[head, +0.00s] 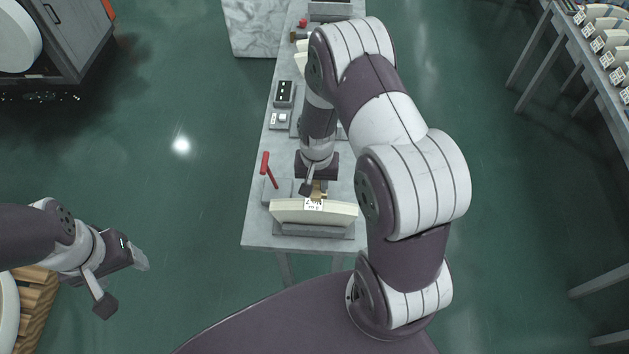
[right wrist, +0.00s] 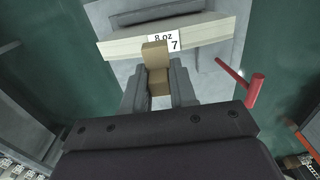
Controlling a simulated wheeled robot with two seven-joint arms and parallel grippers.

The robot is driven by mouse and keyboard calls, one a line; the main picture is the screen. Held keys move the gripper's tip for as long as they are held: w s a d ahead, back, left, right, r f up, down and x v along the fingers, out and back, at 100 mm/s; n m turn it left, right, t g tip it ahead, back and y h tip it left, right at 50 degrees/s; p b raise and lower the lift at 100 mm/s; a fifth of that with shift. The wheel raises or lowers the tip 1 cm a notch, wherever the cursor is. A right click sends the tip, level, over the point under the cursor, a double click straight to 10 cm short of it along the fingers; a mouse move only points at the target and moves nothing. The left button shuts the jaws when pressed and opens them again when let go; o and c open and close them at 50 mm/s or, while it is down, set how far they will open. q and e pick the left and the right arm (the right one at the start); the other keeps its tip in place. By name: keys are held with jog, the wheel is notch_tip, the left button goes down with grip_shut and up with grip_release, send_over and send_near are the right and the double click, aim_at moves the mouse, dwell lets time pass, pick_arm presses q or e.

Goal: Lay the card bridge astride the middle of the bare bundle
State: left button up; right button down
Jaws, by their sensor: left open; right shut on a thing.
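The bundle (head: 285,211) is a long cream stack, slightly curved, lying crosswise near the table's front end; it also shows in the right wrist view (right wrist: 120,48). A white tag (head: 313,204) marked "8 oz" and 7 is at its middle. My right gripper (right wrist: 154,88) is shut on the brown card bridge (right wrist: 154,68), which also shows small in the head view (head: 321,187). The bridge is at the bundle's middle and partly covers the tag in the wrist view. I cannot tell whether it touches the bundle. My left gripper (head: 142,260) is open and empty, away from the table.
A grey block (head: 310,230) lies along the bundle's front side. A red-handled lever (head: 266,165) stands to the left on the narrow table (head: 258,228). A dark box with buttons (head: 284,93) is farther back. A shelf with labelled bundles (head: 606,42) is at right.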

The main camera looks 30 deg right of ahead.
jog(key=shift+w+a+r, duration=0.1)
jog(key=shift+a, duration=0.1)
jog(key=shift+w+a+f, duration=0.15)
jog(key=shift+a+f, duration=0.1)
jog(key=shift+f, duration=0.05)
jog(key=shift+a+f+b, duration=0.15)
jog(key=shift+f+b, duration=0.25)
jog(key=shift+b, duration=0.1)
jog(key=f+b, duration=0.3)
jog(key=f, duration=0.1)
jog(key=shift+d, duration=0.35)
jog(key=shift+f, duration=0.2)
jog(key=shift+a+f, duration=0.1)
jog(key=shift+a, duration=0.1)
pick_arm(q)
jog(key=f, duration=0.2)
jog(key=a+f, duration=0.1)
jog(key=f, duration=0.1)
jog(key=shift+w+f, duration=0.2)
jog(key=shift+f, duration=0.05)
jog(key=shift+d, duration=0.1)
pick_arm(e)
jog(key=shift+d, duration=0.1)
pick_arm(q)
jog(key=shift+r, duration=0.1)
